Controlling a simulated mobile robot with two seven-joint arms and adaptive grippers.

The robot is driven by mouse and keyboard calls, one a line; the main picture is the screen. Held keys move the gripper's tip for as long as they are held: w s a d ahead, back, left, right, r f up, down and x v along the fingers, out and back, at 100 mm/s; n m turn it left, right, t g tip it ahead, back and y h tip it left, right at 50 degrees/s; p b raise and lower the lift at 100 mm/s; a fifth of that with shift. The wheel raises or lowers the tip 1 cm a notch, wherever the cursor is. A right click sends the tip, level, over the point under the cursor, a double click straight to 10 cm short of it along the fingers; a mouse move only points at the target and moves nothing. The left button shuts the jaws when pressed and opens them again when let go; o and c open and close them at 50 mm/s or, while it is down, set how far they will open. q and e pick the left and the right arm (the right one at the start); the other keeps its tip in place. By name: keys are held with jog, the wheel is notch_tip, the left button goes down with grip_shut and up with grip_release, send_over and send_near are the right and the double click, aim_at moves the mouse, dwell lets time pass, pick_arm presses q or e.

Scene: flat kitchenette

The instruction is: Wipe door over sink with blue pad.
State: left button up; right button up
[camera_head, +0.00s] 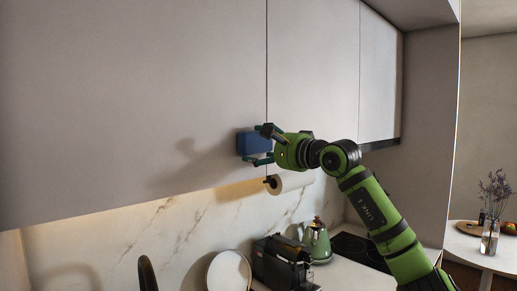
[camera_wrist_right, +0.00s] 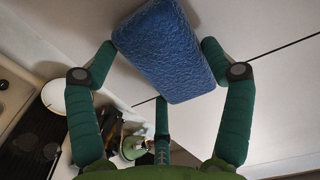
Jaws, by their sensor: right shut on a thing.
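The blue pad (camera_head: 246,143) is a rough-textured block in front of the large left cabinet door (camera_head: 120,90), near its lower right corner and the seam. I cannot tell for sure whether the pad touches the door. My right gripper (camera_head: 260,146) is shut on the pad, its fingers around the pad's sides. In the wrist view the pad (camera_wrist_right: 163,45) sits between the green fingers, with the pale door surface behind it. Part of the sink area (camera_wrist_right: 14,88) shows at the left of the wrist view. My left gripper is not in view.
A paper towel roll (camera_head: 292,182) hangs below the cabinets, close under my right gripper. A black faucet (camera_head: 147,275), a white plate (camera_head: 229,271), a coffee machine (camera_head: 280,262) and a green kettle (camera_head: 317,242) stand below. The door surface to the left is clear.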

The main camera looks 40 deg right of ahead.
aim_at(216, 150)
jog(key=shift+s+a+b, duration=0.2)
jog(key=shift+a+b, duration=0.05)
jog(key=shift+a, duration=2.5)
jog(key=shift+s+a+b, duration=0.2)
jog(key=shift+a, duration=2.5)
jog(key=shift+s, duration=0.1)
jog(key=shift+s+d+f+b, duration=0.1)
jog(key=shift+s+b, duration=0.4)
jog(key=shift+s+d+b, duration=0.2)
jog(key=shift+s+b, duration=0.6)
jog(key=shift+s, duration=1.55)
jog(key=shift+s, duration=0.15)
jog(key=s+b, duration=0.1)
jog(key=s, duration=0.1)
jog(key=shift+s+d, duration=0.1)
jog(key=shift+s, duration=0.3)
